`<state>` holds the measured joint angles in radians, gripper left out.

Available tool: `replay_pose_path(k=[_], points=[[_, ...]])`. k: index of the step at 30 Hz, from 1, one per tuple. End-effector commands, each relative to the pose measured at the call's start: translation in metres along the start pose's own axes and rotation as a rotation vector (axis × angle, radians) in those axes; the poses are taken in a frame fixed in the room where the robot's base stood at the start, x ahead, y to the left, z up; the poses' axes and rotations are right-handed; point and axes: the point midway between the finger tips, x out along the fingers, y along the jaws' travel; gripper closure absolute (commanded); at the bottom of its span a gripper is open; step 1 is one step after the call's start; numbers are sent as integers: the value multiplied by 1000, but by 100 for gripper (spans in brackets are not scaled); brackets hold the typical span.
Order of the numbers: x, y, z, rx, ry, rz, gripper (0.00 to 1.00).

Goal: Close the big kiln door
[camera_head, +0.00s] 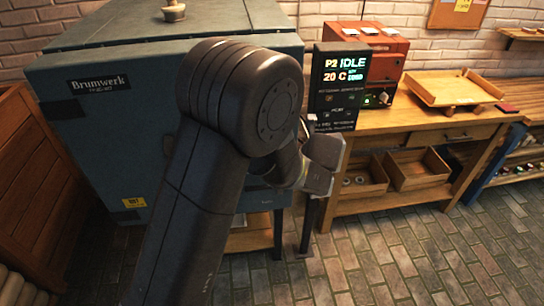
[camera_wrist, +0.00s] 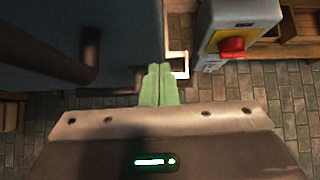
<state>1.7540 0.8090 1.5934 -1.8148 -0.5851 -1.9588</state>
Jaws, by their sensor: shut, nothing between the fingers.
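The big kiln (camera_head: 150,30) is a blue-grey box on dark legs at the left of the head view. Its front door (camera_head: 105,140) carries a Brunwerk plate and a yellow sticker. The door looks flush or nearly so; I cannot tell whether a small gap remains, because my arm hides its right part. In the wrist view the dark blue kiln face (camera_wrist: 125,25) fills the upper left, with a dark bar handle (camera_wrist: 88,50). My gripper (camera_wrist: 160,68) has its green fingers shut together and empty, just beside the kiln's right edge. Its fingertips are hidden in the head view.
A control panel (camera_head: 338,85) reading IDLE and 20 C stands right of the kiln. A grey and yellow box with a red button (camera_wrist: 231,46) is close right of my fingers. A wooden workbench (camera_head: 425,115) stands further right. The brick floor (camera_head: 400,260) in front is clear.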

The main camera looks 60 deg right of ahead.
Motion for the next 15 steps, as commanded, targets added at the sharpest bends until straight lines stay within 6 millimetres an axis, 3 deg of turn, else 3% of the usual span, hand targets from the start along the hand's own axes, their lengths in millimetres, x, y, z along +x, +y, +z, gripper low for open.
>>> replay_pose_path(k=[2,15], points=[[0,4,1,0,0,0,100],[-68,3,-1,1,2,-4,100]])
